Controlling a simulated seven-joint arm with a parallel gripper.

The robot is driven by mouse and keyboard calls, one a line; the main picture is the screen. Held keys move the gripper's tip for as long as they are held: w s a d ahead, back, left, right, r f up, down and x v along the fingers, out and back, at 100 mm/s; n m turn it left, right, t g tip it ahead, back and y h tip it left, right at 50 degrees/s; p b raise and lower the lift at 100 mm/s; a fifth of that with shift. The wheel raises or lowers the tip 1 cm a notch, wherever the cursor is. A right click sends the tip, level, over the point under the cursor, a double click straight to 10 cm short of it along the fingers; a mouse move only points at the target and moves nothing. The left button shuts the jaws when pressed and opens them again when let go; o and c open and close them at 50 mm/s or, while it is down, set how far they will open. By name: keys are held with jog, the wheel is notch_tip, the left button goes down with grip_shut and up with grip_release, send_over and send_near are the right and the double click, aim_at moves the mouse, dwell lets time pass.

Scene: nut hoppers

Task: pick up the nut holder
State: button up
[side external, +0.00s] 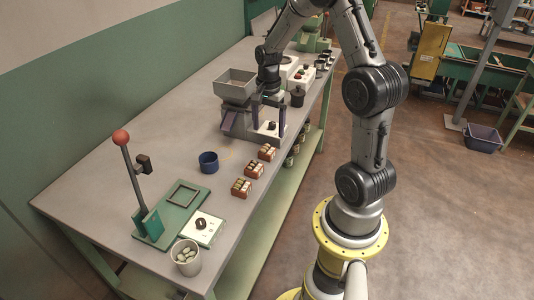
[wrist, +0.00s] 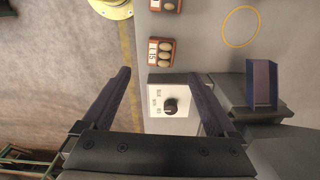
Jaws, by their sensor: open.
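No single item is clearly marked as the nut holder. Several small orange-brown boxes with pale nut-like pieces stand in a row along the table's front edge: a near one (side external: 241,188), a middle one (side external: 254,170) and a far one (side external: 267,153). In the wrist view one box (wrist: 161,53) lies just beyond my fingertips, with another (wrist: 166,5) at the top edge. My gripper (side external: 269,104) is open and empty above a white panel with a black knob (side external: 271,127). The panel also shows between the fingers in the wrist view (wrist: 183,97).
A grey hopper (side external: 236,84) with a purple chute (side external: 231,124) stands left of my gripper. A blue cup (side external: 208,162) stands on the table (side external: 120,150). A green lever fixture (side external: 168,222) and a cup of pale pieces (side external: 186,262) are nearer. A yellow ring mark (wrist: 225,26) is empty.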

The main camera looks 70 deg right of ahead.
aim_at(267, 150)
notch_tip(267, 150, down, 3)
jog(key=shift+f, duration=0.15)
jog(key=shift+w+a+f, duration=0.1)
jog(key=shift+a+f, duration=0.1)
jog(key=shift+f, duration=1.15)
jog(key=shift+a+f, duration=0.15)
jog(key=shift+f, duration=1.2)
grip_shut()
jog(key=shift+r, duration=0.15)
